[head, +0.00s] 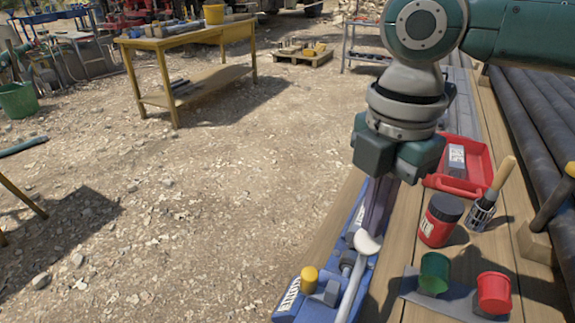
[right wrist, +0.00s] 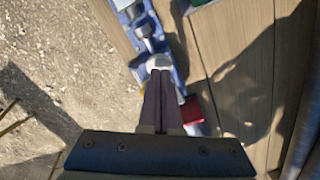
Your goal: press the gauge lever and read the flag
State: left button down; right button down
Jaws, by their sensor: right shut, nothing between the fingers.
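The blue gauge (head: 287,309) lies along the left edge of the plank walkway, with a yellow knob (head: 309,279) and a long pale metal lever (head: 351,293). A white rounded pad (head: 368,242) is at the lever's far end. My right gripper (head: 370,235) points down with its fingers closed and empty, its tips at or just above the pad. Contact is unclear. In the right wrist view the fingertips overlap the white pad (right wrist: 159,63), and a red patch (right wrist: 194,109) shows beside the fingers. I cannot make out a flag. My left gripper is not visible.
Right of the gauge are a red-and-black jar (head: 439,222), a brush (head: 490,195), a red tray (head: 478,183), and green (head: 434,272) and red (head: 494,293) cups on a grey plate. Dark pipes (head: 540,110) run along the right. Open gravel lies left.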

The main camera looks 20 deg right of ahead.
aim_at(369, 240)
jog(key=shift+f+b, duration=0.55)
jog(key=shift+f, duration=0.55)
jog(key=shift+f+b, duration=0.7)
jog(key=shift+f, duration=0.7)
notch_tip(369, 240, up, 11)
jog(key=p, duration=1.2)
